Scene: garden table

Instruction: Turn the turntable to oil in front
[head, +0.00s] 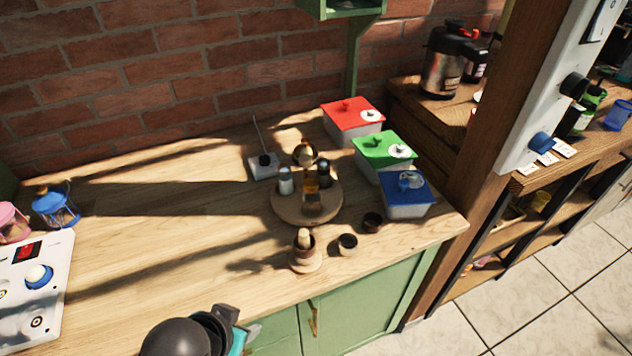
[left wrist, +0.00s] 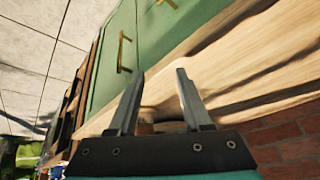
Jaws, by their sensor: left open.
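The round wooden turntable (head: 280,208) stands on the wooden worktop, right of the middle in the head view. An amber bottle (head: 311,188), which looks like the oil, stands near its front. A white shaker (head: 286,182) is at its left and a dark shaker (head: 324,174) at its right. A rounder amber-and-dark bottle (head: 305,153) is at the back. My left gripper (head: 252,331) is at the front edge of the worktop, well short of the turntable. In the left wrist view its two fingers (left wrist: 156,100) are apart, with nothing held. My right gripper is not in view.
A wooden mortar with pestle (head: 304,254) and two small dark cups (head: 347,243) (head: 373,222) stand before the turntable. Red (head: 353,115), green (head: 384,150) and blue-lidded (head: 406,190) boxes line its right. A white device (head: 264,165) stands behind left. The worktop's left-middle (head: 150,240) is clear.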

